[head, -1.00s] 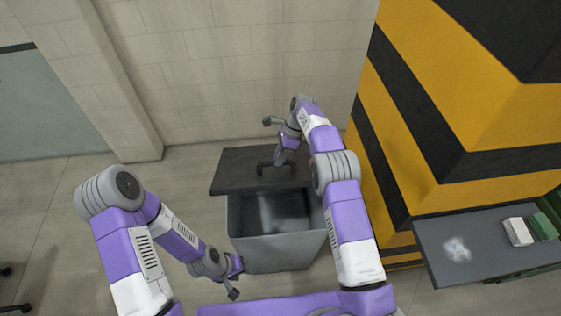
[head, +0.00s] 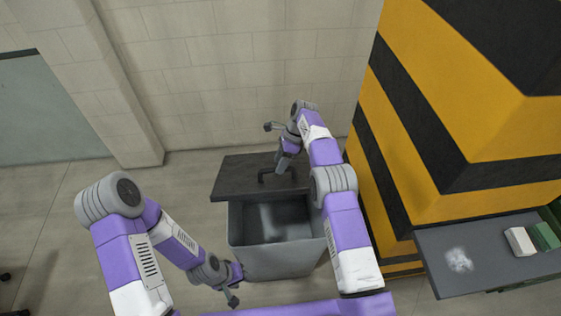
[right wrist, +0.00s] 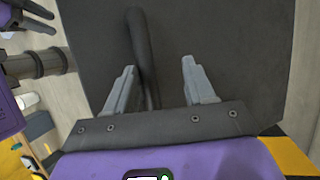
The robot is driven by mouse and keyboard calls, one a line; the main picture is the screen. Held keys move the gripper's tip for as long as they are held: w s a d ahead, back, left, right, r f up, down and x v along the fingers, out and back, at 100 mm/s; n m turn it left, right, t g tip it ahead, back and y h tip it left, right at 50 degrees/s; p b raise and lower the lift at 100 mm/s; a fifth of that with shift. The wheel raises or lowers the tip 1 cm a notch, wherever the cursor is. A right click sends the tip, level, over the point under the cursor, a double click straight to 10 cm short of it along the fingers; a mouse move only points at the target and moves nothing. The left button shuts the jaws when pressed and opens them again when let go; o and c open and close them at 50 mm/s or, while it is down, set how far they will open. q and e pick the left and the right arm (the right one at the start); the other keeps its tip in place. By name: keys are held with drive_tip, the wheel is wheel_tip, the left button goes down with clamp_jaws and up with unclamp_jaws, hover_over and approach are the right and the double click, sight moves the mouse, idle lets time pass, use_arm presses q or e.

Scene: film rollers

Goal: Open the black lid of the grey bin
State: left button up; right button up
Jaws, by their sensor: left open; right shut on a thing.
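The grey bin (head: 275,262) stands on the floor in the middle of the head view. Its black lid (head: 232,179) lies toward the back, so the front part of the dark interior is uncovered. The black bar handle (head: 264,177) is on top of the lid. My right gripper (head: 283,172) is at the handle, shut on it. In the right wrist view, the handle (right wrist: 143,45) runs between the two fingers (right wrist: 157,80), close against the left one, over the flat lid (right wrist: 230,50). My left gripper (head: 237,285) is open and empty, low beside the bin's front left corner.
A yellow and black striped pillar (head: 440,120) stands close on the right of the bin. A dark shelf (head: 480,270) holding small white and green boxes is at the lower right. A block wall (head: 230,80) is behind the bin.

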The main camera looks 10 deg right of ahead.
drive_tip(key=shift+o, duration=0.4)
drive_tip(key=shift+w+f, duration=0.1)
drive_tip(key=shift+w, duration=0.2)
drive_tip(key=shift+s+r, duration=0.2)
drive_tip(key=shift+w, duration=0.1)
drive_tip(key=shift+r, duration=0.1)
